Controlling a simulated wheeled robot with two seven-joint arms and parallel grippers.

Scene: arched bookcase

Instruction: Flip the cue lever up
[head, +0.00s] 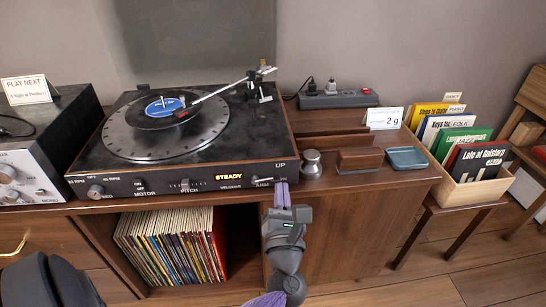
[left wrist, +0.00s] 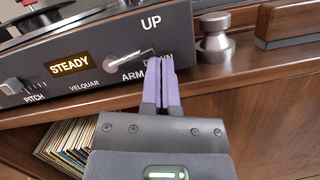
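The turntable (head: 130,175) stands on the wooden cabinet, its black front panel facing me. The cue lever (left wrist: 128,57) is a small silver lever at the panel's right end, between the UP and DOWN labels; it slants up to the right. In the head view the cue lever (head: 262,181) is small. My left gripper (left wrist: 160,62) has its purple fingers together, with the tips just below and right of the lever's free end, over part of the DOWN label. I cannot tell whether they touch it. The left gripper (head: 281,188) also shows in the head view. My right gripper is not in view.
A silver weight (head: 311,165), a wooden block (head: 360,160) and a blue tray (head: 406,159) stand right of the turntable. A record crate (head: 470,192) is farther right. Record sleeves (head: 175,245) fill the shelf below. An amplifier (head: 45,150) stands at left.

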